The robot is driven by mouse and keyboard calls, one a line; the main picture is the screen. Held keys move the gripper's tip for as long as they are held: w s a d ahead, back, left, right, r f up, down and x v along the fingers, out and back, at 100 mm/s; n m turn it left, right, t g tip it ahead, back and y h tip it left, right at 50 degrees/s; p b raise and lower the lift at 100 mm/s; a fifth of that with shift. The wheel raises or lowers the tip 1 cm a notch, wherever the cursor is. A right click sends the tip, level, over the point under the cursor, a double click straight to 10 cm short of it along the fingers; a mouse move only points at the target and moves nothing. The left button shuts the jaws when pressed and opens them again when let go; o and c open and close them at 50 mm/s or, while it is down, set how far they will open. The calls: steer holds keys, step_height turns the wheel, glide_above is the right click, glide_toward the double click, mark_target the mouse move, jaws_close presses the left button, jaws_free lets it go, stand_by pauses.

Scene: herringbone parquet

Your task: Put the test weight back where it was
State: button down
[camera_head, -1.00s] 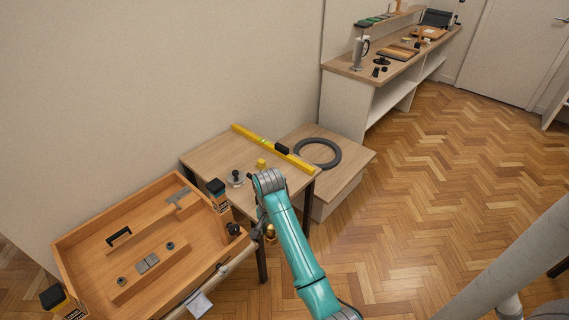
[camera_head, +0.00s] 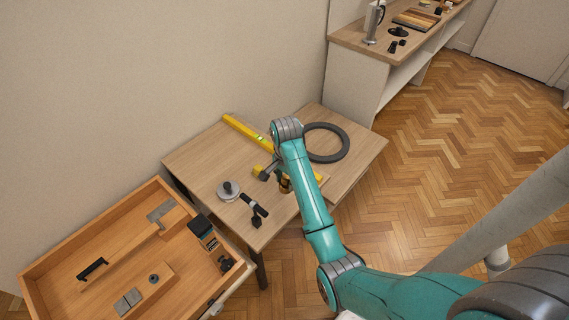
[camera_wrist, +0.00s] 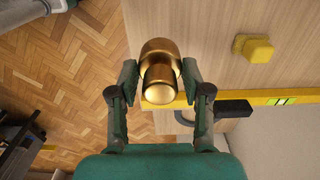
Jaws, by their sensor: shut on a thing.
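The test weight, a brass cylinder with a narrower knob, shows between my fingers in the wrist view (camera_wrist: 160,82). It also shows in the head view (camera_head: 285,185), partly hidden by my arm. My gripper (camera_wrist: 160,72) is shut on it, one finger on each side. The weight is over the near edge area of the small wooden table (camera_head: 205,160); I cannot tell how high it is or whether it touches. In the head view my gripper (camera_head: 280,178) is mostly hidden behind my forearm.
A yellow level (camera_head: 240,128), a yellow block (camera_wrist: 253,47), a grey disc with knob (camera_head: 228,191) and small black objects (camera_head: 255,207) occupy the table. A dark ring (camera_head: 343,143) lies to the right. A wooden tray (camera_head: 60,255) with metal pieces stands left.

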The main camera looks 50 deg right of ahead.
steer(key=shift+w+d, duration=0.1)
steer(key=shift+d, duration=0.1)
steer(key=shift+f, duration=3.95)
steer(key=shift+f, duration=0.3)
steer(key=shift+c, duration=0.6)
jaws_free()
steer(key=shift+r, duration=3.75)
